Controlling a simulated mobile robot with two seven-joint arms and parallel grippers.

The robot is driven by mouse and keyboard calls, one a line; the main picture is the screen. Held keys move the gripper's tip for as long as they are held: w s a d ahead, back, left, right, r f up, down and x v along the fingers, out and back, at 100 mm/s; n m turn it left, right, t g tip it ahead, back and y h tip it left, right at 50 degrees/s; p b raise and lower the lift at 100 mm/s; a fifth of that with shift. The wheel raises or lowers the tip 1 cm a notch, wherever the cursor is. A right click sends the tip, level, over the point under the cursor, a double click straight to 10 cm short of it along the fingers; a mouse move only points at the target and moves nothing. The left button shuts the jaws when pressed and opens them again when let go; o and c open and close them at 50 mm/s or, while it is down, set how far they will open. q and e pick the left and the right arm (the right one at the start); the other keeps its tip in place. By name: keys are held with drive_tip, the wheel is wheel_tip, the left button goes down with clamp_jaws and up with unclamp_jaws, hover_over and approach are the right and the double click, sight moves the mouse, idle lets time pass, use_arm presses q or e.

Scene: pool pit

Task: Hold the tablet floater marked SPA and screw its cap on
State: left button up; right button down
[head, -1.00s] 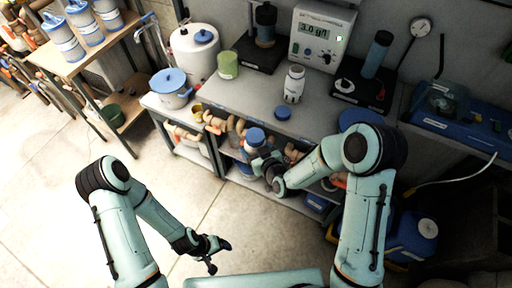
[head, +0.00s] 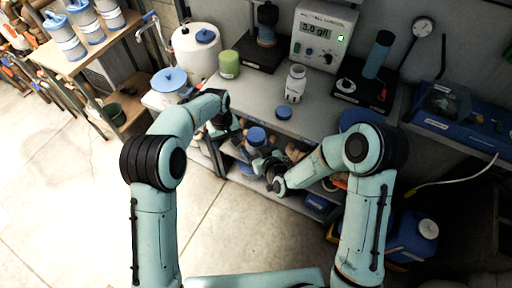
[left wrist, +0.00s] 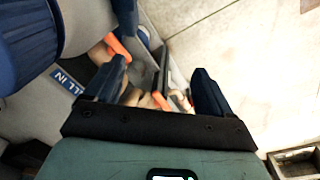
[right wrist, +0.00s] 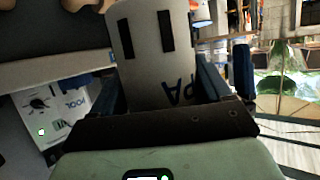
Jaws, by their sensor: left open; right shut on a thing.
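The floater marked SPA (right wrist: 150,50) shows in the right wrist view as a pale cylinder with dark slots and upside-down letters, between the fingers of my right gripper (right wrist: 165,98). In the head view the held floater (head: 255,147) has a blue top and is in front of the bench, above the lower shelf. My right gripper (head: 263,168) is shut on it. A small round blue cap (head: 283,112) lies on the bench top near its front edge. My left gripper (head: 226,125) is open and empty, at the bench front, left of the floater.
A white pot with a blue lid (head: 172,84) stands close to my left forearm. A green jar (head: 229,64) and a meter (head: 322,32) are farther back. The floor at left is clear.

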use_arm(q)
approach(256, 134)
drive_tip(key=w+a+f, duration=0.4)
drive_tip(key=f, duration=0.1)
drive_tip(key=shift+y, duration=0.3)
drive_tip(key=s+d+r, duration=0.4)
drive_tip(key=shift+d, duration=0.25)
drive_tip(key=shift+m, duration=0.3)
drive_tip(key=shift+f, duration=0.15)
drive_tip(key=shift+w+f, duration=0.1)
drive_tip(key=shift+f, duration=3.85)
drive_tip(key=c, duration=1.1)
drive_tip(key=m, duration=0.6)
